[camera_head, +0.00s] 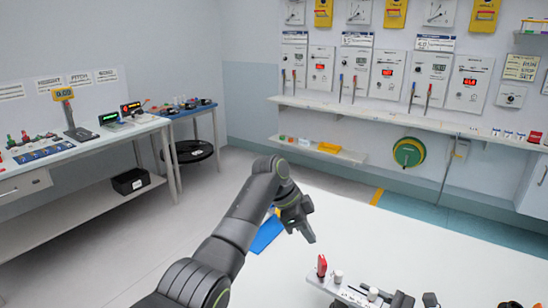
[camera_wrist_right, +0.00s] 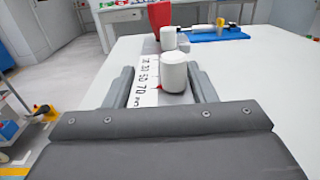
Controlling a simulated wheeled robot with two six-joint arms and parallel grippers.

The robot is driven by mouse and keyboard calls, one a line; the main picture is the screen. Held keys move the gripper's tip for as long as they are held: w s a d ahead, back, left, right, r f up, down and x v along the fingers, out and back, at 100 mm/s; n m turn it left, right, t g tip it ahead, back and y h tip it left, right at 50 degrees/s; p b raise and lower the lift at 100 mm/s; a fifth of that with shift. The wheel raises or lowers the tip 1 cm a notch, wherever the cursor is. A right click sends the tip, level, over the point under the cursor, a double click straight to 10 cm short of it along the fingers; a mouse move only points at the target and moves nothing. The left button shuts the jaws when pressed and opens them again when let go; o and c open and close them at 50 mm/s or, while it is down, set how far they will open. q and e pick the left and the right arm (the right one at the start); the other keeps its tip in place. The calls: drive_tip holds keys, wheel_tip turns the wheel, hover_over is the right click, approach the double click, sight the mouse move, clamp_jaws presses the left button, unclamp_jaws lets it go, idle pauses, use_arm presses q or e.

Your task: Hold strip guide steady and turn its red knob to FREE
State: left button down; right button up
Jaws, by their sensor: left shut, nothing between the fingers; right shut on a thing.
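The strip guide (camera_head: 350,291) lies on the white table at the lower right of the head view, with white cylindrical posts on it. Its red knob (camera_head: 321,266) stands upright at the far left end. In the right wrist view the knob (camera_wrist_right: 160,14) is at the top, beyond the white posts, and a printed number scale runs along the guide (camera_wrist_right: 146,84). My right gripper (camera_wrist_right: 163,90) is shut on the near end of the guide, one finger on each side. My left gripper (camera_head: 310,236) is shut and empty, above and slightly left of the knob. The knob's setting cannot be read.
A blue mat (camera_head: 267,234) lies on the table behind my left arm. The white table (camera_head: 460,262) is otherwise clear. Side benches (camera_head: 75,150) and wall panels stand farther off.

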drive_tip(key=o, duration=1.3)
